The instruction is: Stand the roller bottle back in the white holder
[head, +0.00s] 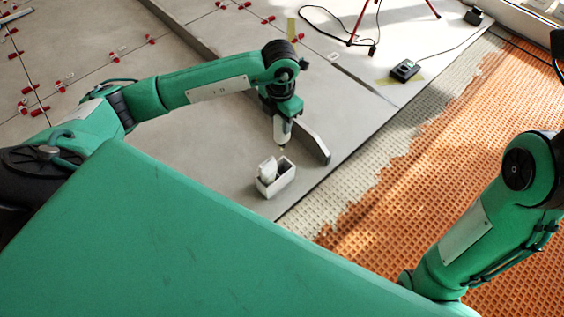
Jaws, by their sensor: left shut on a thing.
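The white holder (287,184) is a small open box standing on the grey tile near its edge. A white item (267,170) and a dark item or dark opening show inside it. My left gripper (283,114) is shut on the roller bottle (282,130), a small white bottle with a narrow tip pointing down. The bottle looks roughly upright. It appears just behind the holder in the picture and apart from it; its height above the tile is hard to judge. My right arm comes in from the right, but its gripper is out of view.
A grey elongated tool (312,143) lies just right of the bottle. Orange matting (460,175) covers the floor at right. A black device (405,70) with a cable and red tripod legs stand farther back. Red levelling clips (150,40) dot the tiles at left.

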